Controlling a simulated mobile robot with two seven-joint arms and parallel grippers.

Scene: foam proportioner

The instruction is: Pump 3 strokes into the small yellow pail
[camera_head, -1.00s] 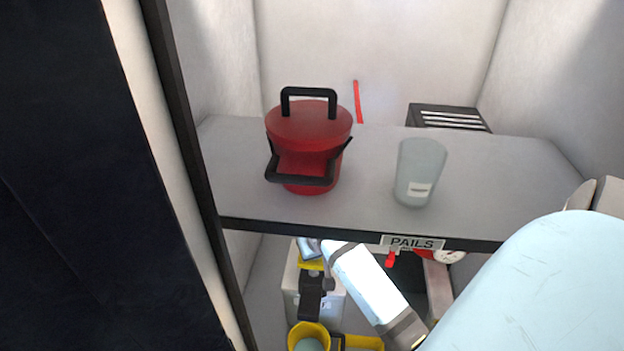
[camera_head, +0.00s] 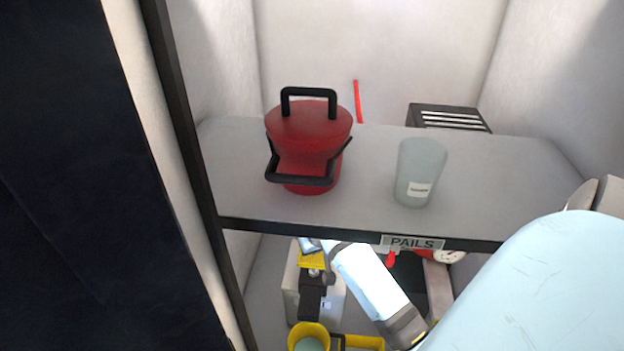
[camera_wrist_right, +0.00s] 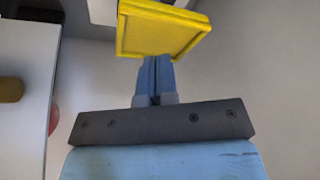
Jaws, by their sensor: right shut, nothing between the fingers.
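The pump stands under the shelf in the head view. It has a pale body (camera_head: 292,290), a black spout (camera_head: 311,297) and a yellow top pad (camera_head: 312,260). The small yellow pail (camera_head: 308,332) stands below the spout, with a pale surface showing inside; the frame's bottom edge cuts it. My right gripper (camera_head: 309,245) is at the yellow pad, partly hidden by the shelf edge. In the right wrist view its blue fingers (camera_wrist_right: 157,62) are shut and empty, with tips at the edge of the yellow pad (camera_wrist_right: 163,30). I cannot tell whether they touch. My left gripper is out of view.
The grey shelf (camera_head: 370,165), with a "PAILS" label (camera_head: 412,242), lies above the pump. It holds a red lidded pail (camera_head: 308,130) and a translucent cup (camera_head: 420,172). A gauge (camera_head: 449,256) is behind my right arm. A dark panel (camera_head: 75,180) fills the left.

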